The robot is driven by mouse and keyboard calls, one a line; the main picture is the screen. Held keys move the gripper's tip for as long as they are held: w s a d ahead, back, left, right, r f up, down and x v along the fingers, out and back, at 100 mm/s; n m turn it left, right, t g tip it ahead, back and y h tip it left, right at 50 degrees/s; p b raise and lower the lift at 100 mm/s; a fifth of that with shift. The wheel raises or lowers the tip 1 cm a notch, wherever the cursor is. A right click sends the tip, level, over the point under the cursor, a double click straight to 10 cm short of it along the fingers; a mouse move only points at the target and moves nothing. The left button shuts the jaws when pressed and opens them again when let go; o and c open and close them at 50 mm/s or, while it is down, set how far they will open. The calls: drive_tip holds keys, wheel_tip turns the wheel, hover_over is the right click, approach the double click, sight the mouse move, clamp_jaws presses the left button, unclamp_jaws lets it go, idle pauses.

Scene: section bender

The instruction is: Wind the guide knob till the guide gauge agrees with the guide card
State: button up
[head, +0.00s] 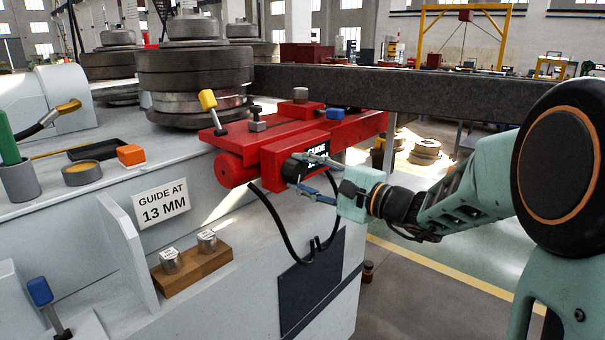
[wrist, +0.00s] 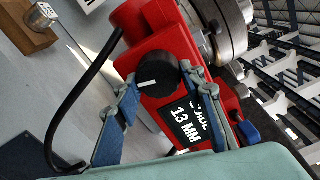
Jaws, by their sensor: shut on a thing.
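The guide card (head: 162,201) on the grey machine front reads "GUIDE AT 13 MM". The guide knob is a round black knob (wrist: 155,84) with a white mark, on the front of the red guide block (head: 282,160). The guide gauge (wrist: 186,125) is a black plate beside the knob; in the wrist view it reads "GUIDE 13 MM", partly covered by a finger. In the head view the gauge (head: 318,151) is partly hidden. My gripper (head: 304,174) is shut on the knob, one finger on each side of it.
A black cable (head: 275,220) loops down from the red block near my fingers. A wooden block (head: 193,267) with two metal pieces sits on a ledge at lower left. A dark steel beam (head: 400,88) runs behind the red block.

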drive_tip(key=o, duration=1.2)
drive_tip(key=shift+c, duration=0.2)
drive_tip(key=v, duration=1.2)
